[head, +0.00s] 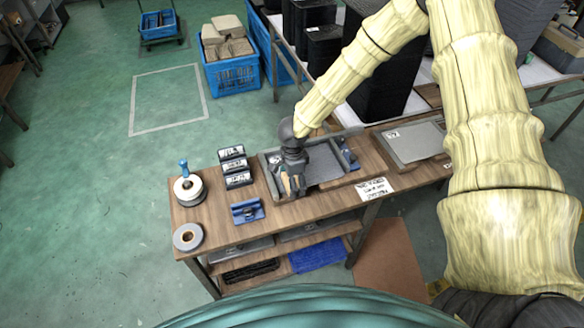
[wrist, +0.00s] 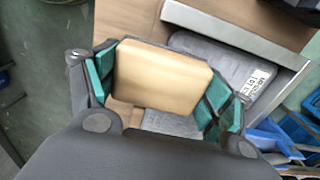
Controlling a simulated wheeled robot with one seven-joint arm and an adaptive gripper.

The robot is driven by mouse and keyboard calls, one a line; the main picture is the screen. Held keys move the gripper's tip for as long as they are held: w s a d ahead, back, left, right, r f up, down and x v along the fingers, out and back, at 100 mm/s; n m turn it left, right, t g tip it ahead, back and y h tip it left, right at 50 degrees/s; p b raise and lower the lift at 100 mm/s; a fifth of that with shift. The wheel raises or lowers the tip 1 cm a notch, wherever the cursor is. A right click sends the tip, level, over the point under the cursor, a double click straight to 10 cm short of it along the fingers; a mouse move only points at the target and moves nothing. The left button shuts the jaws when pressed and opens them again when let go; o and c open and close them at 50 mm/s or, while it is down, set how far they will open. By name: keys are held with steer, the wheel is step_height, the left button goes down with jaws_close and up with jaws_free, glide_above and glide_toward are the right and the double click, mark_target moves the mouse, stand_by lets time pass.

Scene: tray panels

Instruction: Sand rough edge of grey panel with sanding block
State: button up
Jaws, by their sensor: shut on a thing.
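My gripper (head: 293,181) is over the left part of a frame-like fixture (head: 273,182) on the wooden bench. In the wrist view my gripper (wrist: 162,82) is shut on a tan sanding block (wrist: 163,76), which sits between its teal finger pads. A grey panel (head: 326,164) lies in the fixture, right of my gripper. In the wrist view a grey surface with a white label (wrist: 235,72) shows beyond the block. The block hides part of what lies beneath it; I cannot tell whether it touches the panel edge.
Three black labelled blocks (head: 234,166), a blue tool (head: 247,211), a white roll (head: 188,190) and a grey tape roll (head: 187,237) stand left on the bench. A labelled grey panel or tray (head: 413,142) lies right. A paper sign (head: 374,189) is at the front edge.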

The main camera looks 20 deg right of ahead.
steer(key=shift+s+r+p, duration=0.15)
steer(key=shift+r+p, duration=2.1)
steer(key=shift+r, duration=0.5)
steer(key=shift+f, duration=0.1)
steer(key=shift+f, duration=0.2)
